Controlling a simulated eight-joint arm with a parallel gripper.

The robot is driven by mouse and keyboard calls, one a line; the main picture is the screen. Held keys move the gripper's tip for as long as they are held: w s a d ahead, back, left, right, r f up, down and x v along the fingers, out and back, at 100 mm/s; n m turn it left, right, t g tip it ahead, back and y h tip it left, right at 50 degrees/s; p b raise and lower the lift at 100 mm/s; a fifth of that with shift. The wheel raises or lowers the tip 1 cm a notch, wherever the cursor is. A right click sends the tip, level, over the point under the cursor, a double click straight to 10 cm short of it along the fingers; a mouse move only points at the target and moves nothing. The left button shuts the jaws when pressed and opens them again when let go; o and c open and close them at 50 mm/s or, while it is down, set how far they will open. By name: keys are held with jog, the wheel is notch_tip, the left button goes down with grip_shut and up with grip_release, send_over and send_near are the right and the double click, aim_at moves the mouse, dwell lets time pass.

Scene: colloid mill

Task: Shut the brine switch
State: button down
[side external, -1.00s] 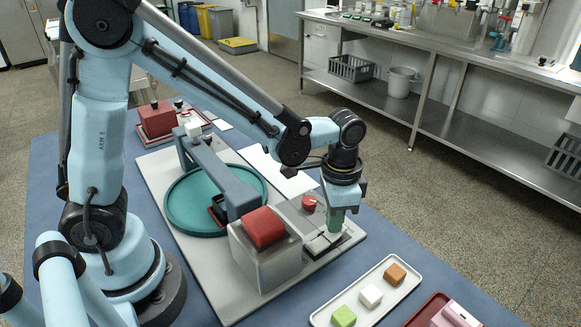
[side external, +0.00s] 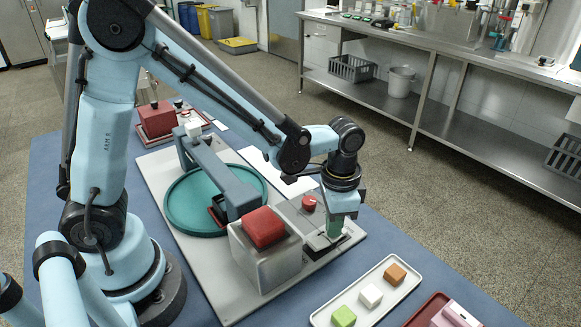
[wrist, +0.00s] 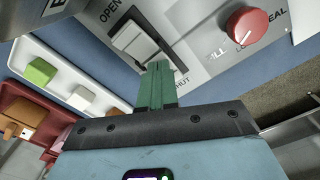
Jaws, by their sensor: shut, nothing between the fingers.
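The brine switch is a pale rocker in a dark frame on the grey panel; it shows in the wrist view (wrist: 138,42), with OPEN printed at its upper-left end and a partly covered SHUT at the other end. It shows partly in the side view (side external: 318,243). My gripper (side external: 334,231), with green fingers, is shut and empty, pointing down at the SHUT end. In the wrist view its fingertips (wrist: 158,66) overlap that end and hide part of the label. I cannot tell whether they touch the rocker.
A red knob (side external: 309,203) stands on the panel beside the switch. A grey block with a red top (side external: 264,227) is to the left, near a teal round pan (side external: 178,208). A white tray (side external: 343,302) with small coloured blocks lies at the front right.

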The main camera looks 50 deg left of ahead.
notch_tip(320, 180, up, 7)
dwell(1.0)
jog(key=shift+a, duration=0.1)
jog(key=s+a+r+n+t, duration=0.4)
jog(key=s+a+n+t, duration=0.2)
jog(key=a, duration=0.3)
jog(key=shift+s+a+t, duration=0.3)
jog(key=shift+a+t, duration=0.1)
jog(key=shift+t, duration=0.2)
jog(key=shift+r, duration=0.1)
dwell(0.5)
